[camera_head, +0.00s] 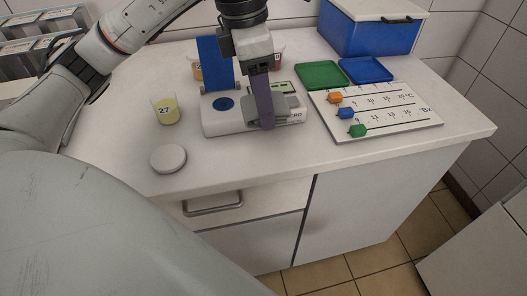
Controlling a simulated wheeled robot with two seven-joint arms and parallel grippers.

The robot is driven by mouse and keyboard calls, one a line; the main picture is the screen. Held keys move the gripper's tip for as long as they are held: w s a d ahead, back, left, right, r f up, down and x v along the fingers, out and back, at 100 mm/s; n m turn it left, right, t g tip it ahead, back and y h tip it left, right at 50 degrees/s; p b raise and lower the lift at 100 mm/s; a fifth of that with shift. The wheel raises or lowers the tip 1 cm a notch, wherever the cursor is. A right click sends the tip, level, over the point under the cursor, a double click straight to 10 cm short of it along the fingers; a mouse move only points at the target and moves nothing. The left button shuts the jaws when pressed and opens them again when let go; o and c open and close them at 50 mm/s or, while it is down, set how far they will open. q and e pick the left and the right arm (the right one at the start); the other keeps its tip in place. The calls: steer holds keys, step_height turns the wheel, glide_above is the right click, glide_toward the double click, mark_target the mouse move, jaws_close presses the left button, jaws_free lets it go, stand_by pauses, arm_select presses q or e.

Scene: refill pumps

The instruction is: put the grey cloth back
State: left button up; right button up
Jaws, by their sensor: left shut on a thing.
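My left gripper (260,69) comes down from the top of the head view, over the white measuring device. It is shut on the grey cloth (263,102), a narrow purple-grey strip that hangs straight down. The cloth hangs in front of the device (222,127) and covers part of its front; whether it touches the device I cannot tell. The device has a raised blue lid (213,62), a round blue spot on top and a small display. My right gripper is not in view.
A cup marked 27 (165,112) and a round white disc (168,157) stand left. More cups are partly hidden behind the device. Right are a green tray (321,74), a blue tray (367,70), a board (400,118) with coloured markers and a blue box (368,36).

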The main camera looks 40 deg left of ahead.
mark_target(264, 151)
arm_select(q)
steer(key=shift+f, duration=0.4)
steer(key=shift+n, duration=0.3)
steer(key=shift+f, duration=4.7)
steer(key=o, duration=1)
steer(key=r, duration=0.4)
steer(key=s+r, duration=0.1)
steer(key=r, duration=0.3)
steer(key=a+r, duration=0.1)
steer(key=r, duration=0.3)
steer(key=shift+s+a+r, duration=0.1)
steer(key=shift+s, duration=0.1)
